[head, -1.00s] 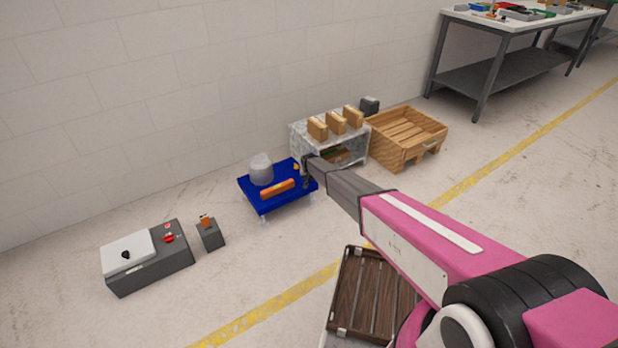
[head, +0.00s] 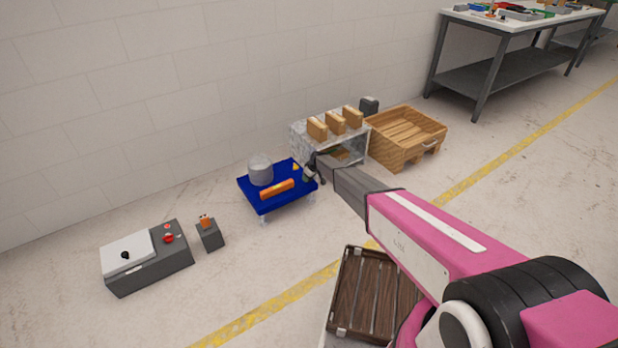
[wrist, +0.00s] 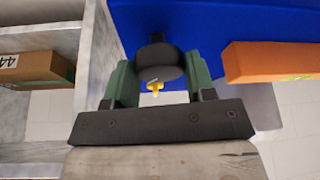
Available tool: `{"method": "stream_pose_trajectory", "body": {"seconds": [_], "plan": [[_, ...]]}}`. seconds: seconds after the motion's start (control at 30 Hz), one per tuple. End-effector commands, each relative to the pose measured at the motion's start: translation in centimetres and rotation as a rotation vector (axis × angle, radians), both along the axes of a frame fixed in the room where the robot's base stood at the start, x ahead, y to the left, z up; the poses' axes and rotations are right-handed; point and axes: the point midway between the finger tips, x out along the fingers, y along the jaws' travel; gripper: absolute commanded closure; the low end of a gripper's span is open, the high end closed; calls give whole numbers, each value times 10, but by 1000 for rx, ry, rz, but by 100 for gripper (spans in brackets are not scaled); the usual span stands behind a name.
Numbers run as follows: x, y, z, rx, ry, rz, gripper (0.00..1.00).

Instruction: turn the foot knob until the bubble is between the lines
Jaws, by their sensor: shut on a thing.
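A low blue platform (head: 262,199) stands on the floor near the wall. An orange level (head: 277,189) lies on it and also shows in the wrist view (wrist: 275,62). Its bubble is too small to make out in the head view and is not clear in the wrist view. In the wrist view, my gripper (wrist: 157,75) has its two green fingers on either side of a round dark knob (wrist: 158,62) at the platform's edge, and it is shut on it. A small yellow pointer (wrist: 155,87) shows on the knob's near side. In the head view, my gripper (head: 311,172) is at the platform's right corner.
A grey cylindrical weight (head: 260,168) sits on the platform. A marbled shelf (head: 361,150) with several tan blocks stands close to the right, beside a wooden crate (head: 404,137). A grey box (head: 147,262) with red buttons is at left.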

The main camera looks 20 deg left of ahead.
Motion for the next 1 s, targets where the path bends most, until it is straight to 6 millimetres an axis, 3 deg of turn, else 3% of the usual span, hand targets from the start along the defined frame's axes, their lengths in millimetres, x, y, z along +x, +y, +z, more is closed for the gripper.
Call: {"method": "stream_pose_trajectory", "body": {"seconds": [0.73, 0.77, 0.8, 0.83, 1.0], "plan": [[0, 0, 0, -1, 0, 90, 73], [0, 0, 0, -1, 0, 90, 43], [0, 0, 0, -1, 0, 90, 30], [0, 0, 0, -1, 0, 90, 25], [0, 0, 0, -1, 0, 89, 25]]}}
